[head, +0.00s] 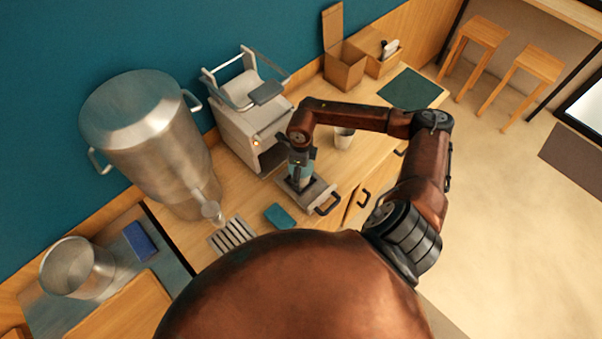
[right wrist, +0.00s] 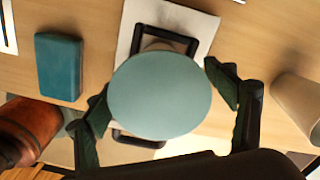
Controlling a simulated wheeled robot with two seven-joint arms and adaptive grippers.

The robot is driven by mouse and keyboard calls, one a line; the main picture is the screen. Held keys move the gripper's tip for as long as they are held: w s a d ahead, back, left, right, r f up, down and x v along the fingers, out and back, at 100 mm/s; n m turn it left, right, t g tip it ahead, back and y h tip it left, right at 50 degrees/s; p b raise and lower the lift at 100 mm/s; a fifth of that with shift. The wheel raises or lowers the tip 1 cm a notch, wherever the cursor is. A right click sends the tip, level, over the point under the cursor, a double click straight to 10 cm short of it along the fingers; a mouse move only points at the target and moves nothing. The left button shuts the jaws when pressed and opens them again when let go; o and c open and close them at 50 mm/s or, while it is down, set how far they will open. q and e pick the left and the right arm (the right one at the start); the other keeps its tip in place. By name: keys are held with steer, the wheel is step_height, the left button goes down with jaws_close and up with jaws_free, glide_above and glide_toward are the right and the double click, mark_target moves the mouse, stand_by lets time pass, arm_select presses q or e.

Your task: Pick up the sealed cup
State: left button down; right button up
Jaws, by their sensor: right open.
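The sealed cup (right wrist: 160,97) shows in the right wrist view as a round pale teal top, seen from above. It stands over a light plate with dark handles, which also shows in the head view (head: 322,196). My right gripper (head: 300,168) points down over this spot in the head view and largely hides the cup. In the right wrist view its dark fingers are open, one on each side of the cup. I cannot tell whether they touch it. My left gripper is not in view.
A pale open cup (head: 344,138) stands near my right arm, also in the right wrist view (right wrist: 298,102). A teal block (head: 281,216) lies near the drip grate (head: 232,236). A white machine (head: 248,122) and large steel urn (head: 160,140) stand behind and left.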

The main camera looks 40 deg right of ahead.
steer(key=shift+f, duration=1.1)
steer(key=shift+w+r, duration=0.1)
steer(key=c, duration=1.8)
